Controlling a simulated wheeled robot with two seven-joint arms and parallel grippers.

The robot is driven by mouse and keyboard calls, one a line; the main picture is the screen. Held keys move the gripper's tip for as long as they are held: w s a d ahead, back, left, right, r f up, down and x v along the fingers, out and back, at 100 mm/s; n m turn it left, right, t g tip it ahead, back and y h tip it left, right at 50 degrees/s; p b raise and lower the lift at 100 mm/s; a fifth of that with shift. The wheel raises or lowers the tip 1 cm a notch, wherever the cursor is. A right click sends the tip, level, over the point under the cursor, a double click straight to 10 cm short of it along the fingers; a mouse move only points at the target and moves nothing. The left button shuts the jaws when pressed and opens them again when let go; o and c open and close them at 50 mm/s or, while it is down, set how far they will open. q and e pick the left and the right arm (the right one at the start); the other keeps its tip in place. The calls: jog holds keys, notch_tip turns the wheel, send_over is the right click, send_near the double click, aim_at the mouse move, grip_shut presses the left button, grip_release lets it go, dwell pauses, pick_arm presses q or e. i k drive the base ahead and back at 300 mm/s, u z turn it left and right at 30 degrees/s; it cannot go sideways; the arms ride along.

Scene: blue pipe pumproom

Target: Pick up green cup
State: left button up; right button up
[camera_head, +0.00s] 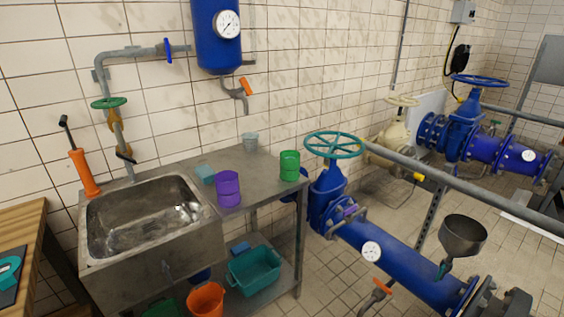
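The green cup (289,166) stands upright near the right end of the metal sink counter (262,181). A purple cup (228,188) stands to its left, nearer the basin. Neither of my grippers shows in the head view, so I cannot see their state or their place relative to the cup.
The sink basin (143,215) is at left. A blue pipe (397,262) with a teal handwheel (334,145) stands close right of the counter. Teal and orange containers (255,268) are below.

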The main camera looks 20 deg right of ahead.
aim_at(289, 160)
jog(key=z, duration=0.4)
jog(key=i, duration=0.65)
jog(key=z, duration=0.65)
